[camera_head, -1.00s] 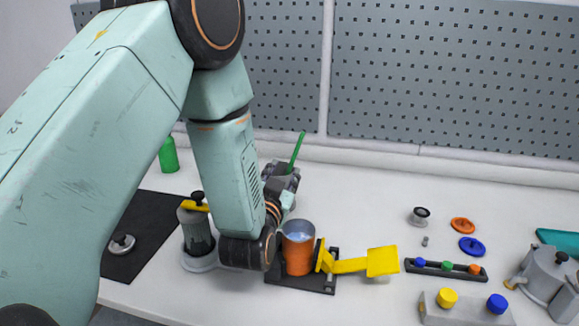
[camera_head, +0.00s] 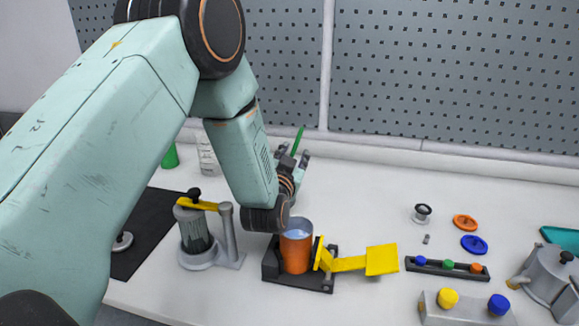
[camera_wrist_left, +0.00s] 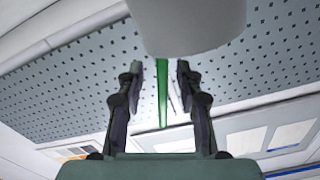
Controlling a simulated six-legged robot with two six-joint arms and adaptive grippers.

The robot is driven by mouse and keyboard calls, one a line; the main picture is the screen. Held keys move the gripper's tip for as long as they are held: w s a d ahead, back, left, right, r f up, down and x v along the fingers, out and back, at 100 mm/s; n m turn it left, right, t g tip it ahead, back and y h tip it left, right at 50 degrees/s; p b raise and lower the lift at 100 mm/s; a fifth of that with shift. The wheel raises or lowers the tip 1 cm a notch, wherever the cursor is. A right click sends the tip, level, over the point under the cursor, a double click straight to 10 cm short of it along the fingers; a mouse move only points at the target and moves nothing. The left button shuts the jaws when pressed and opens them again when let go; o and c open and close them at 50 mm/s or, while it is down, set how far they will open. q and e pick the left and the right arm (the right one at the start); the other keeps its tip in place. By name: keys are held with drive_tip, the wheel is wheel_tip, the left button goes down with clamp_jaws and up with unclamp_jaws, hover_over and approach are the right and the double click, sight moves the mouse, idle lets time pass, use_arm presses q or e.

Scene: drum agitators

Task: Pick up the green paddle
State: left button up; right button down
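The green paddle (camera_head: 298,141) shows as a thin upright green shaft at the back of the table, leaning slightly right; its lower part is hidden behind my gripper. My left gripper (camera_head: 294,157) is beside its lower visible part, with its fingers spread. In the left wrist view, the green shaft (camera_wrist_left: 162,95) stands between the two fingers of the left gripper (camera_wrist_left: 160,72), with a gap on each side. The left gripper is open and holds nothing. My right gripper is not in view.

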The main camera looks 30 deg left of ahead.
use_arm(q)
drive_tip(key=shift+w+a, duration=0.15)
drive_tip(key=shift+r, duration=0.1)
drive_tip(key=shift+c, duration=1.2)
drive_tip(key=c, duration=0.3)
clamp_jaws()
